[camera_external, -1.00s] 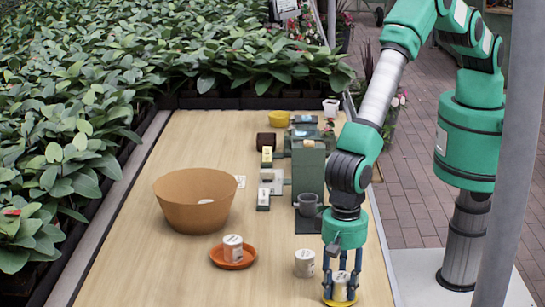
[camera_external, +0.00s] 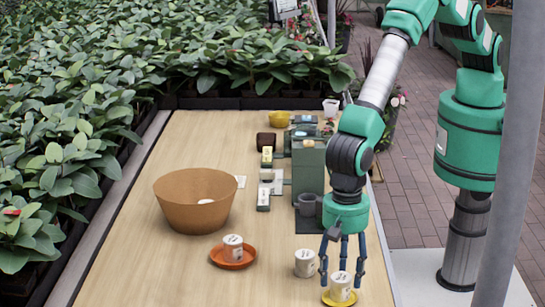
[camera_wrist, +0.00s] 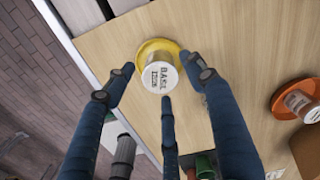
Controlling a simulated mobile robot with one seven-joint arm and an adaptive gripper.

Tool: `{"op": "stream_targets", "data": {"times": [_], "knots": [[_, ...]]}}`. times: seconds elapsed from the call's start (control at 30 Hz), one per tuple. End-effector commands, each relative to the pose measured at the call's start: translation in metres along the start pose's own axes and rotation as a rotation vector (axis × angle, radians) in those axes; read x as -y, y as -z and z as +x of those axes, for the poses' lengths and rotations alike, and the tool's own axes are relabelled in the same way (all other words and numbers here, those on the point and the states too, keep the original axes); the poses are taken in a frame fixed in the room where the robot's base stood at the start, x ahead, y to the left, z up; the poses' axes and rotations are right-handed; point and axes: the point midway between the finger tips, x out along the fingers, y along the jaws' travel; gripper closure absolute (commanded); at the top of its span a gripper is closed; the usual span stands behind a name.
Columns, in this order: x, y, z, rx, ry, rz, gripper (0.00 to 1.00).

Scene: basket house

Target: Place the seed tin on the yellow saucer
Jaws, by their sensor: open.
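A small white tin (camera_external: 341,284) stands upright on the yellow saucer (camera_external: 328,299) at the table's near right edge. In the wrist view, the tin (camera_wrist: 160,77) has a lid lettered something like "BASIL", and the yellow saucer (camera_wrist: 147,47) shows around it. My gripper (camera_external: 342,264) is open, fingers pointing down, just above this tin and apart from it. A similar white tin (camera_external: 305,263) stands on the table just left of my gripper.
Another white tin (camera_external: 233,246) stands on an orange saucer (camera_external: 232,262). A large brown bowl (camera_external: 195,205) is behind it. The near left table is clear.

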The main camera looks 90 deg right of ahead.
Motion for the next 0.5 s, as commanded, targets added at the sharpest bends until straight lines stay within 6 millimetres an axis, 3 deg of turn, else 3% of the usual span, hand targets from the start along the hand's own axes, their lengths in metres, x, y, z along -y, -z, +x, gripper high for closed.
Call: {"op": "stream_targets", "data": {"times": [0.3,0.5], "knots": [[0.001,0.000,-0.052,0.001,0.002,0.000,0.45],[0.000,0.000,-0.074,0.000,0.000,0.000,0.45]]}}
